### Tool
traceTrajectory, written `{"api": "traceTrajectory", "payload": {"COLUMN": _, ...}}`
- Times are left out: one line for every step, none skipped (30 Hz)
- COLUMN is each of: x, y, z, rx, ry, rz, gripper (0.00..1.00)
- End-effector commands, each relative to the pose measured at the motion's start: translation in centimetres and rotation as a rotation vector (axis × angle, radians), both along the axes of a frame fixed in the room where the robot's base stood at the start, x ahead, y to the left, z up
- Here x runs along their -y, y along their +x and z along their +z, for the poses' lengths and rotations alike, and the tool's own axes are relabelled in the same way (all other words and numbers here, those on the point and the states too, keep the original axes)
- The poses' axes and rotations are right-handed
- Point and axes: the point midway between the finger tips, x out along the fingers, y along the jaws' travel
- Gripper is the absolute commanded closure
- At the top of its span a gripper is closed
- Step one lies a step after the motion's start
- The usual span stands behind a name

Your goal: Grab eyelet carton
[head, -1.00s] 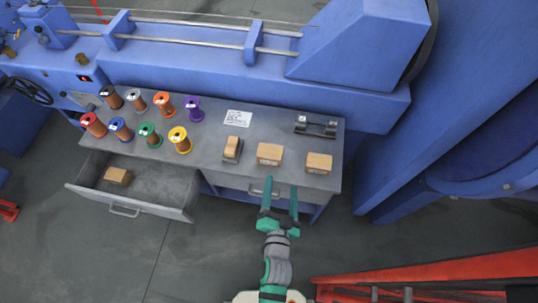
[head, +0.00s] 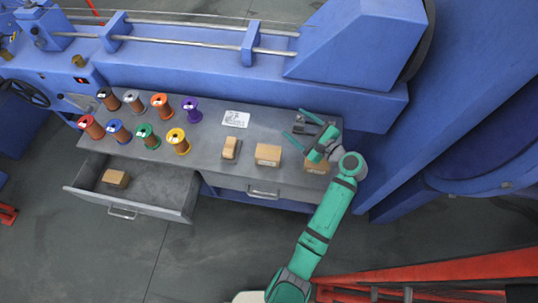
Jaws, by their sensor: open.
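Several small tan cartons show in the head view, and their labels are too small to read, so I cannot tell which is the eyelet carton. One carton (head: 268,154) sits on the bench front. Another carton (head: 316,166) sits to its right, partly hidden by my wrist. A third carton (head: 116,179) lies in the open drawer. A smaller tan block (head: 230,146) sits on a dark base on the bench. My gripper (head: 292,122) is open and empty over the right end of the bench, its fingers pointing left, up and right of the middle carton.
Several coloured wire spools (head: 146,136) stand on the left of the grey bench (head: 211,158). A white printed sheet (head: 236,119) and a dark metal fixture (head: 306,127) lie toward the back. The open drawer (head: 160,205) juts out at left. The blue machine (head: 200,62) stands behind.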

Motion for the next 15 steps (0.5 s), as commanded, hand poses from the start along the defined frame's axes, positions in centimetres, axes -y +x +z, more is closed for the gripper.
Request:
{"api": "traceTrajectory", "payload": {"x": -0.1, "y": -0.1, "z": 0.1, "rx": -0.054, "ry": 0.05, "rz": 0.061, "gripper": 0.31}}
{"api": "traceTrajectory", "payload": {"x": -0.4, "y": -0.5, "z": -0.1, "rx": -0.092, "ry": 0.076, "rz": 0.103, "gripper": 0.31}}
{"api": "traceTrajectory", "payload": {"x": -0.8, "y": -1.0, "z": -0.3, "rx": -0.141, "ry": 0.108, "rz": 0.158, "gripper": 0.31}}
{"api": "traceTrajectory", "payload": {"x": -1.1, "y": -1.6, "z": -0.5, "rx": -0.18, "ry": 0.128, "rz": 0.199, "gripper": 0.31}}
{"api": "traceTrajectory", "payload": {"x": -1.4, "y": -2.1, "z": -0.8, "rx": -0.215, "ry": 0.144, "rz": 0.239, "gripper": 0.31}}
{"api": "traceTrajectory", "payload": {"x": -1.7, "y": -2.9, "z": -1.0, "rx": -0.261, "ry": 0.161, "rz": 0.288, "gripper": 0.31}}
{"api": "traceTrajectory", "payload": {"x": -1.8, "y": -3.5, "z": -1.3, "rx": -0.295, "ry": 0.172, "rz": 0.324, "gripper": 0.31}}
{"api": "traceTrajectory", "payload": {"x": -2.0, "y": -4.1, "z": -1.5, "rx": -0.327, "ry": 0.18, "rz": 0.356, "gripper": 0.31}}
{"api": "traceTrajectory", "payload": {"x": -2.0, "y": -4.9, "z": -1.7, "rx": -0.365, "ry": 0.19, "rz": 0.396, "gripper": 0.31}}
{"api": "traceTrajectory", "payload": {"x": -2.0, "y": -5.5, "z": -1.9, "rx": -0.391, "ry": 0.197, "rz": 0.423, "gripper": 0.31}}
{"api": "traceTrajectory", "payload": {"x": -2.0, "y": -6.0, "z": -2.0, "rx": -0.415, "ry": 0.201, "rz": 0.449, "gripper": 0.31}}
{"api": "traceTrajectory", "payload": {"x": -2.0, "y": -6.6, "z": -2.1, "rx": -0.442, "ry": 0.207, "rz": 0.478, "gripper": 0.31}}
{"api": "traceTrajectory", "payload": {"x": -2.0, "y": -7.1, "z": -2.2, "rx": -0.461, "ry": 0.21, "rz": 0.496, "gripper": 0.31}}
{"api": "traceTrajectory", "payload": {"x": -1.9, "y": -7.5, "z": -2.3, "rx": -0.477, "ry": 0.214, "rz": 0.512, "gripper": 0.31}}
{"api": "traceTrajectory", "payload": {"x": -1.9, "y": -7.9, "z": -2.4, "rx": -0.494, "ry": 0.216, "rz": 0.529, "gripper": 0.31}}
